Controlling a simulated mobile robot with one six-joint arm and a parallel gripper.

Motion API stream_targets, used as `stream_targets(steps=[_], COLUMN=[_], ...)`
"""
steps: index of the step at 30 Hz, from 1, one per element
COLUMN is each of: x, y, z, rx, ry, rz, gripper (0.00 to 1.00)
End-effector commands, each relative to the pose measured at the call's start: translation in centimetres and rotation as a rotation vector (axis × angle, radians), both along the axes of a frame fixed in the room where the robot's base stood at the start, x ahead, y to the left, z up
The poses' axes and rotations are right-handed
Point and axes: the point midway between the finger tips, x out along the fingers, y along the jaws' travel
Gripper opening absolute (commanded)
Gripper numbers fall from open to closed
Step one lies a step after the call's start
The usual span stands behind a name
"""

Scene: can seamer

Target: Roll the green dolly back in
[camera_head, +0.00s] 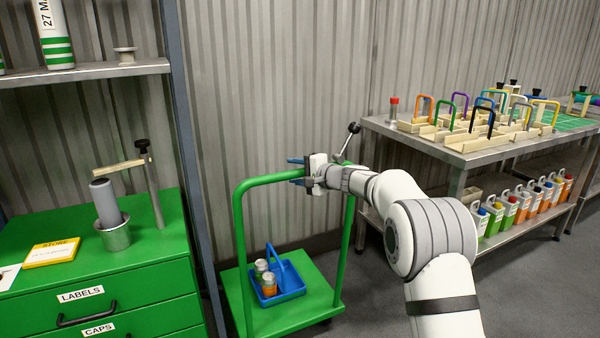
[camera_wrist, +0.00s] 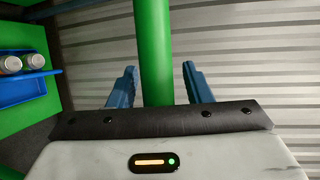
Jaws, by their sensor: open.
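The green dolly (camera_head: 240,309) stands on the floor in the middle of the head view, between the green cabinet and the steel table. Its tall green handle (camera_head: 240,220) has two uprights and a top bar. My gripper (camera_head: 292,171) is at the top bar, with its blue fingers open above and below it. In the wrist view the handle's green bar (camera_wrist: 155,45) runs between the open fingers, which show a gap on each side. A blue basket (camera_head: 290,281) holding jars (camera_head: 269,284) sits on the dolly's deck. My arm hides part of the handle's right end.
The green drawer cabinet (camera_head: 150,260) and a grey rack post (camera_head: 185,140) stand close on the dolly's left. A steel table (camera_head: 400,131) with coloured-handled carriers stands right, bottles on its lower shelf. A corrugated wall (camera_head: 270,90) is behind. Some dark floor (camera_head: 370,290) shows clear.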

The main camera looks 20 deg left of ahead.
Motion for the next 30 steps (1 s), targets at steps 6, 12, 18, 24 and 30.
stream_targets(steps=[6,12,18,24,30], x=[-0.6,-2.1,-3.2,-3.5,-3.5], y=[-1.2,-4.2,-6.4,-6.8,-6.8], z=[0.3,1.0,1.4,1.4,1.5], rx=[0.0,0.0,0.0,0.0,-0.001], ry=[0.002,0.001,0.0,0.0,0.0], rz=[0.0,-0.001,-0.001,0.0,0.001], gripper=[0.45,0.45,0.45,0.45,0.45])
